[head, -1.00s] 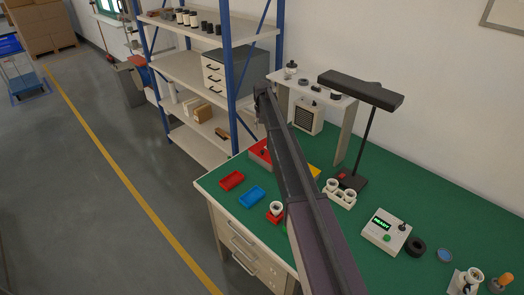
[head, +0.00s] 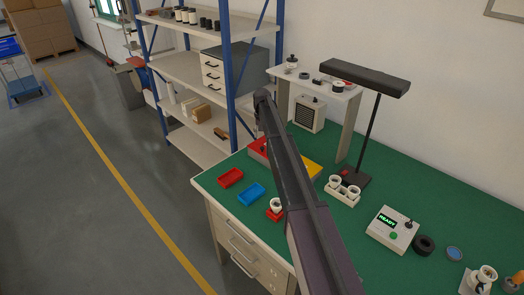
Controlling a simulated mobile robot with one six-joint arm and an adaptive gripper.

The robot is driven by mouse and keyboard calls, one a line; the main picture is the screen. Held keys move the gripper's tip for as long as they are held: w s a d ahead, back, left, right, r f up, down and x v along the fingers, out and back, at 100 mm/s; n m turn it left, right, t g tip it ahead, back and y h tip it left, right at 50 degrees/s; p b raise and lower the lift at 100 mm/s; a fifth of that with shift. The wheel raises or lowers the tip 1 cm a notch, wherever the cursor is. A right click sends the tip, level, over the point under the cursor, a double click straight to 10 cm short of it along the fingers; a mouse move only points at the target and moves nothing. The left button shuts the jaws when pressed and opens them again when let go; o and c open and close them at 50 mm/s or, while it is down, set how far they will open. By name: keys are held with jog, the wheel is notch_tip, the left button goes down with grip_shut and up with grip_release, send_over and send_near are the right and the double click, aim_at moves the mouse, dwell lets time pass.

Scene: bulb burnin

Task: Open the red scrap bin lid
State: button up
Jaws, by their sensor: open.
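A red box (head: 256,146), which looks like the scrap bin, stands on the green bench behind my arm. My arm covers much of it, and I cannot tell how its lid stands. A yellow box (head: 313,168) shows just to the right of the arm. My dark arm rises from the bottom right, and its top joint is above and in front of the red box. My gripper is hidden behind the arm, so its place relative to the lid cannot be seen.
A red tray (head: 230,178), a blue tray (head: 251,194) and a small red holder (head: 274,214) with a white socket lie left of my arm. To the right are a double socket block (head: 343,190), a black lamp (head: 366,77) and a READY tester (head: 392,229). A blue-posted shelf (head: 229,70) stands behind.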

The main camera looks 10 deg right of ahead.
jog(key=shift+f+b, duration=3.15)
jog(key=shift+f, duration=0.3)
grip_shut()
